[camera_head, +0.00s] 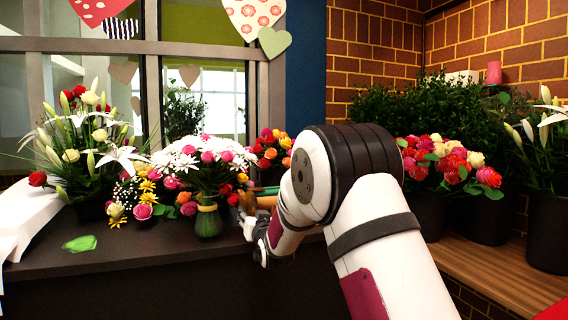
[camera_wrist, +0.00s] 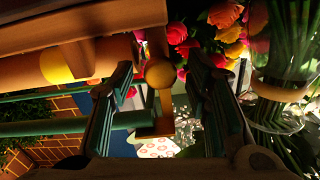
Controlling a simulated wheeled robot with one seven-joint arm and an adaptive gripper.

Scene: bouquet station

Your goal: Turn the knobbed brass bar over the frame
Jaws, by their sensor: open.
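In the wrist view a round brass knob (camera_wrist: 160,74) sits at the end of a short bar, between the two dark fingers of my gripper (camera_wrist: 159,80). The gripper is open, with a gap visible on both sides of the knob. A brown frame (camera_wrist: 75,24) crosses the top left, with a thick orange-brown roller (camera_wrist: 40,68) below it. In the head view my gripper (camera_head: 249,220) is at the counter, beside the tan and green parts of the frame (camera_head: 265,201). My arm hides most of the frame there.
A vase of white and pink flowers (camera_head: 209,222) stands close left of my gripper, and its stems show at right in the wrist view (camera_wrist: 295,60). A green leaf-like piece (camera_head: 80,243) lies on the dark counter (camera_head: 130,252). Potted flowers (camera_head: 450,165) stand on the right.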

